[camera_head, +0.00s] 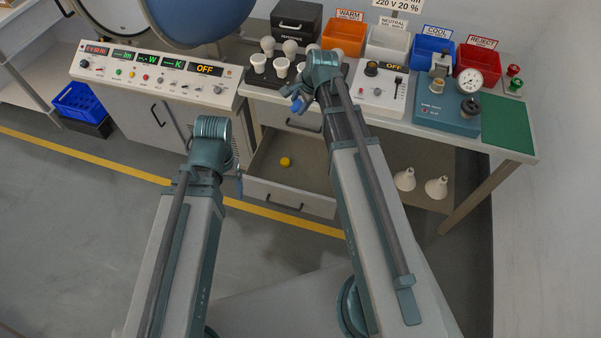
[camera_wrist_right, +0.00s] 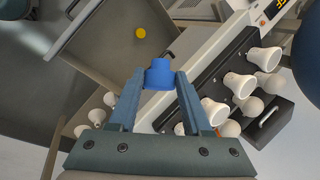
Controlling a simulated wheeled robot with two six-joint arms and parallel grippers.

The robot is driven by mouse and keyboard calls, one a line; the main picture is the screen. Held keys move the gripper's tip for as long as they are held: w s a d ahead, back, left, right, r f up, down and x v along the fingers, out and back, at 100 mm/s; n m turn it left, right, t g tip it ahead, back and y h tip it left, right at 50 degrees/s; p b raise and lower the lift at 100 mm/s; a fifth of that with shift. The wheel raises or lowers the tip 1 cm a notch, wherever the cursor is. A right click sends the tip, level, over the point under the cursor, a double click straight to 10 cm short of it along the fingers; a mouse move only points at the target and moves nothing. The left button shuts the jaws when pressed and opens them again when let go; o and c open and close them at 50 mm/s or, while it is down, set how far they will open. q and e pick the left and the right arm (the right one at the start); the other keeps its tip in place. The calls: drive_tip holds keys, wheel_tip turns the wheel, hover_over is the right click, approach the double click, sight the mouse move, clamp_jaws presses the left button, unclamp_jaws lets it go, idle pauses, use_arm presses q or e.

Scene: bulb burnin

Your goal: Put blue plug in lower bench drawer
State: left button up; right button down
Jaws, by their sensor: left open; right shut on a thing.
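The blue plug (camera_wrist_right: 159,73) is held between the fingertips of my right gripper (camera_wrist_right: 158,88) in the right wrist view. In the head view the plug (camera_head: 297,105) shows at the tip of my right gripper (camera_head: 298,95), in front of the bench edge and above the drawers. The lower bench drawer (camera_head: 258,162) is pulled out, with a yellow round piece (camera_head: 285,162) lying inside. The drawer also shows at the upper left of the right wrist view (camera_wrist_right: 95,45). My left gripper (camera_head: 238,182) is open and empty, left of the open drawer; its fingers are mostly hidden behind its wrist.
A black rack with white bulbs (camera_head: 281,67) stands on the bench behind my right gripper. An upper drawer (camera_head: 303,123) sits above the open one. Two white lamps (camera_head: 405,180) rest on a lower shelf at the right.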

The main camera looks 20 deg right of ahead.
wheel_tip(320, 180, down, 19)
drive_tip(key=s+d+n+t+b, duration=0.1)
drive_tip(key=s+n+b, duration=0.1)
drive_tip(key=n+b, duration=1.35)
drive_tip(key=n+t+y+b, duration=0.2)
drive_tip(key=n+y+b, duration=0.5)
drive_tip(key=b, duration=1.2)
hover_over(307, 184)
wheel_tip(307, 184, down, 12)
drive_tip(key=r+n+h, duration=0.1)
drive_tip(key=n+h, duration=0.1)
drive_tip(key=shift+s+d+f+n+y+b, duration=0.1)
drive_tip(key=shift+f+n+y+b, duration=0.3)
drive_tip(key=shift+f+y, duration=0.1)
wheel_tip(307, 184, down, 6)
drive_tip(key=b, duration=0.6)
drive_tip(key=shift+g, duration=0.3)
drive_tip(key=shift+f, duration=0.2)
wheel_tip(307, 184, down, 4)
drive_tip(key=b, duration=0.4)
drive_tip(key=shift+r, duration=0.25)
drive_tip(key=shift+f+b, duration=0.5)
drive_tip(key=shift+f, duration=0.05)
